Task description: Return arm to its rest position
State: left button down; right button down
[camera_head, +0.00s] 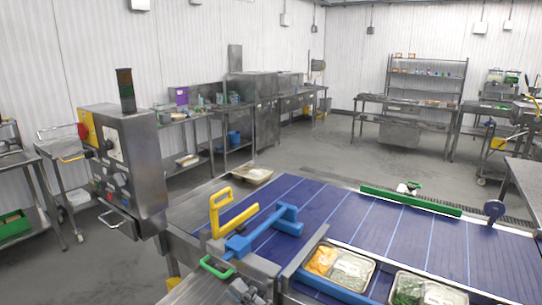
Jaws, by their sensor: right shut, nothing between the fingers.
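My right gripper (245,292) shows as a dark grey shape at the bottom edge, left of centre. It is shut with nothing held, just below the green handle (216,268) and near the blue tool (262,236). Much of it is cut off by the frame edge. My left gripper is not in view. A yellow-handled tool (222,214) stands behind the blue tool at the left end of the blue conveyor (400,225).
A food tray with yellow and white portions (340,267) and another with green and white (425,290) lie along the conveyor's near side. A green bar (410,201) lines its far side. A control box (125,165) stands left.

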jog(key=w+d+f+m+t+h, duration=0.2)
jog(key=w+d+m+t+h, duration=0.3)
jog(key=d+m+t+h, duration=0.6)
jog(key=s+d+f+m+g+h, duration=0.2)
jog(key=d+f+m+g+h, duration=0.65)
jog(key=d+f+m, duration=0.4)
jog(key=s+d+f+m+g, duration=0.1)
jog(key=s+f+m+g, duration=0.1)
jog(key=s+f+g, duration=1.35)
jog(key=s+f+t+b, duration=0.1)
jog(key=s+f+t, duration=0.15)
jog(key=f, duration=1.25)
jog(key=s+f+t+b, duration=0.1)
jog(key=s+f, duration=0.3)
jog(key=f, duration=1.2)
pick_arm(q)
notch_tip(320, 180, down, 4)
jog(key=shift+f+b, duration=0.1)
jog(key=shift+b, duration=0.95)
pick_arm(e)
jog(key=s+d+f+g, duration=0.1)
jog(key=s+d+f, duration=0.2)
jog(key=s+f, duration=1.3)
jog(key=shift+s+f+n, duration=0.35)
jog(key=shift+f, duration=0.25)
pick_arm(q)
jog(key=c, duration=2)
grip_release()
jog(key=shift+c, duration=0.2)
